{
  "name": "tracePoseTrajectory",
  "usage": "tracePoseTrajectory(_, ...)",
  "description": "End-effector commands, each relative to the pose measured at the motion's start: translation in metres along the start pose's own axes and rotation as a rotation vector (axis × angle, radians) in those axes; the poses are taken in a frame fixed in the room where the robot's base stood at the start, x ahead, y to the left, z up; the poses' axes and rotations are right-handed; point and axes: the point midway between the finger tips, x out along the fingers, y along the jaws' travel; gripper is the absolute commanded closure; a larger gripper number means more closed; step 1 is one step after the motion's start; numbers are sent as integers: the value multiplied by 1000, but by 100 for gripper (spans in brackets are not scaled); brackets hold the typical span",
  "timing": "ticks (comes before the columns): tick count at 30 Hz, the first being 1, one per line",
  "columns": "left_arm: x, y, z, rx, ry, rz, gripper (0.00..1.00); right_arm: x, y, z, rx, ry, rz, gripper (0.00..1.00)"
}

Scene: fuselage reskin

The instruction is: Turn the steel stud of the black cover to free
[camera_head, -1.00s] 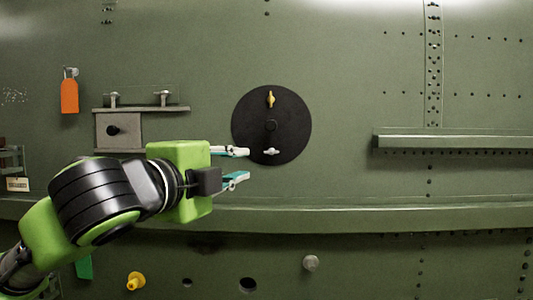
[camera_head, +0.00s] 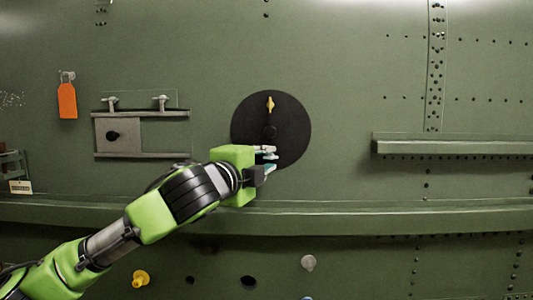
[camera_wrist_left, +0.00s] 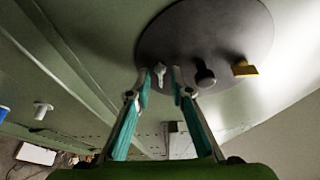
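The round black cover (camera_head: 290,118) is on the green fuselage wall, with a yellow stud (camera_head: 270,104) near its top and a black knob (camera_head: 269,131) at its centre. My left gripper (camera_head: 270,159) is in front of the cover's lower part and hides the steel stud in the head view. In the left wrist view the steel stud (camera_wrist_left: 159,74) shows between the two fingertips of my open left gripper (camera_wrist_left: 160,81), with small gaps on both sides. I cannot tell how deep the fingers reach around it. My right gripper is not in view.
A grey sliding plate (camera_head: 119,136) on rails is left of the cover, with an orange tag (camera_head: 67,100) further left. A long ledge (camera_head: 350,215) runs below the cover. Another ledge (camera_head: 455,146) juts out at right.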

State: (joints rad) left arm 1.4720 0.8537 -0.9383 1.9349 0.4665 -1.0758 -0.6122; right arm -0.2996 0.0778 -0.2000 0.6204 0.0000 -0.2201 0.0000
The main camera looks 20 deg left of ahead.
Motion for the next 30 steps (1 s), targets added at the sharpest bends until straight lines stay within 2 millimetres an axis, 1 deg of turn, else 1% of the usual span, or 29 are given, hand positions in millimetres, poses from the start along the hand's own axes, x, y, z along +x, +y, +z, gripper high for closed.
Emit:
tracePoseTrajectory(8, 2, 1, 0, 0, 0, 0, 80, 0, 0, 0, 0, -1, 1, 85)
tracePoseTrajectory(9, 2, 1, 0, 0, 0, 0, 85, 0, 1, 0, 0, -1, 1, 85)
tracePoseTrajectory(11, 2, 0, 0, 0, 0, 0, 100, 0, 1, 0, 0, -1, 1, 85)
tracePoseTrajectory(19, 2, 1, 0, -3, 0, -1, 100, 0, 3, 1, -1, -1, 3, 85)
tracePoseTrajectory(23, 2, 3, 0, -20, 1, -7, 100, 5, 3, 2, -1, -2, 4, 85)
tracePoseTrajectory(26, 2, 4, -1, -52, 2, -22, 100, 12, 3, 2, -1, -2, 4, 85)
tracePoseTrajectory(30, 2, 8, -2, -124, 3, -51, 100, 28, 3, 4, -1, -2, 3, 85)
